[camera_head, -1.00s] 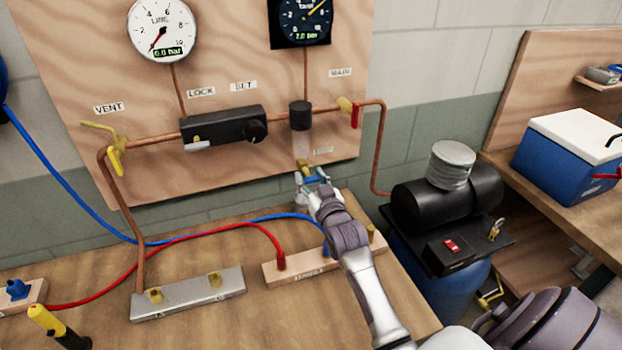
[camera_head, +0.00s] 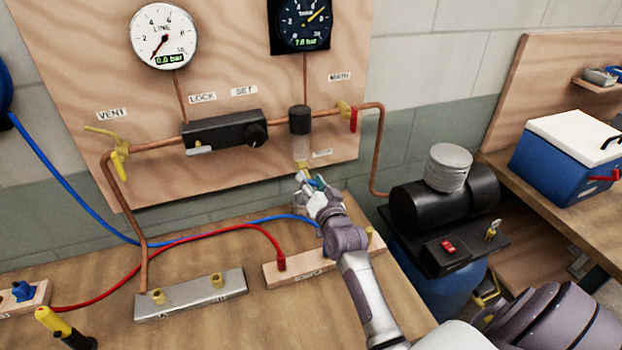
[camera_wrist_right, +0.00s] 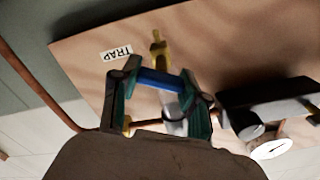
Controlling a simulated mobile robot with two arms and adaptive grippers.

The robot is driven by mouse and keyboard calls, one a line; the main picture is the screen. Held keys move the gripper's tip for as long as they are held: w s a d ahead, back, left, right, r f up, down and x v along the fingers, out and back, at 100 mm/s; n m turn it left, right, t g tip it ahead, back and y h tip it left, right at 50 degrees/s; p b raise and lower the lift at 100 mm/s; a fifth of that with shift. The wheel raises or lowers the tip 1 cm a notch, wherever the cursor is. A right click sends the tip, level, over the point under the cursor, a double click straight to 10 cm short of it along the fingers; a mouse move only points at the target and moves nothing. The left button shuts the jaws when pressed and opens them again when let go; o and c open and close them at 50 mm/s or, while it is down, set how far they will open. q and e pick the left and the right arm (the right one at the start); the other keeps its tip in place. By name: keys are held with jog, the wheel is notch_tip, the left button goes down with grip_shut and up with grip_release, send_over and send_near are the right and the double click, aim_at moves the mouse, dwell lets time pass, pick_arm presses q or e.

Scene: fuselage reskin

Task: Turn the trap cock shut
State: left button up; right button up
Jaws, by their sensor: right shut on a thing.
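The trap cock is a small brass fitting (camera_head: 302,167) below the clear bowl on the plywood panel. In the right wrist view its brass body (camera_wrist_right: 160,46) stands beside the TRAP label (camera_wrist_right: 117,53). A blue bar (camera_wrist_right: 158,79), which looks like its lever, lies crosswise between the teal finger pads. My right gripper (camera_head: 312,182) is shut on this blue bar, just under the bowl; it also shows in the right wrist view (camera_wrist_right: 160,90). In the head view the fingers hide most of the lever. My left gripper is not in view.
The clear bowl (camera_head: 301,147) hangs from a black cap (camera_head: 300,120) on the copper pipe. A regulator (camera_head: 224,131) sits to the left. A wooden block (camera_head: 290,272) and a metal manifold (camera_head: 190,295) lie on the bench below. A black compressor (camera_head: 445,200) stands at right.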

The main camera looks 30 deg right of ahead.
jog(key=m+p, duration=0.1)
jog(key=m, duration=0.4)
jog(key=shift+d+m, duration=0.1)
jog(key=shift+m, duration=0.2)
jog(key=m, duration=0.6)
jog(key=shift+f+p, duration=0.1)
jog(key=shift+p, duration=0.25)
jog(key=shift+m, duration=0.3)
jog(key=o, duration=1.2)
jog(key=shift+c, duration=0.2)
jog(key=shift+s+f, duration=0.1)
jog(key=shift+s, duration=0.05)
jog(key=v, duration=1.1)
jog(key=shift+s, duration=0.35)
